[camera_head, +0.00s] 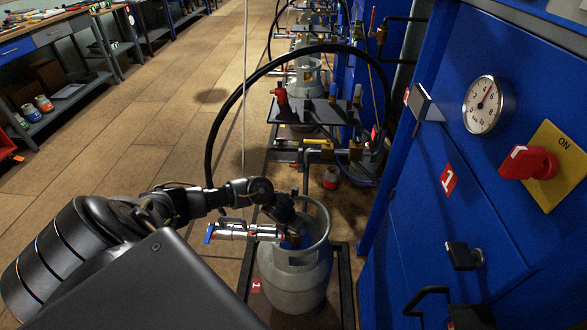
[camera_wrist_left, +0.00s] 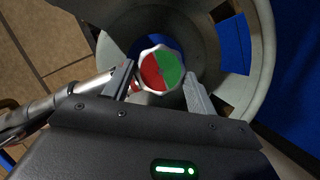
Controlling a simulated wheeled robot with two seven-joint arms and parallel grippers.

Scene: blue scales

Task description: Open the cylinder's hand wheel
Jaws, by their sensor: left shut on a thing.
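The hand wheel (camera_wrist_left: 160,68) shows in the left wrist view as a scalloped silver-rimmed knob with a red and a green half. The fingers of my left gripper (camera_wrist_left: 159,82) are on either side of it, shut on it. In the head view the grey gas cylinder (camera_head: 292,278) stands upright at lower centre, and my left gripper (camera_head: 290,232) reaches down into its collar from the left. The arm and gripper hide the wheel there. A silver fitting with a hose connection (camera_head: 235,231) runs left from the valve. My right gripper is not in view.
The blue cabinet (camera_head: 430,230) stands close on the right with a gauge (camera_head: 489,105) and a red switch (camera_head: 528,163). A black hose (camera_head: 222,125) arches behind the cylinder. More scales stand behind; the tiled floor (camera_head: 150,110) at left is clear.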

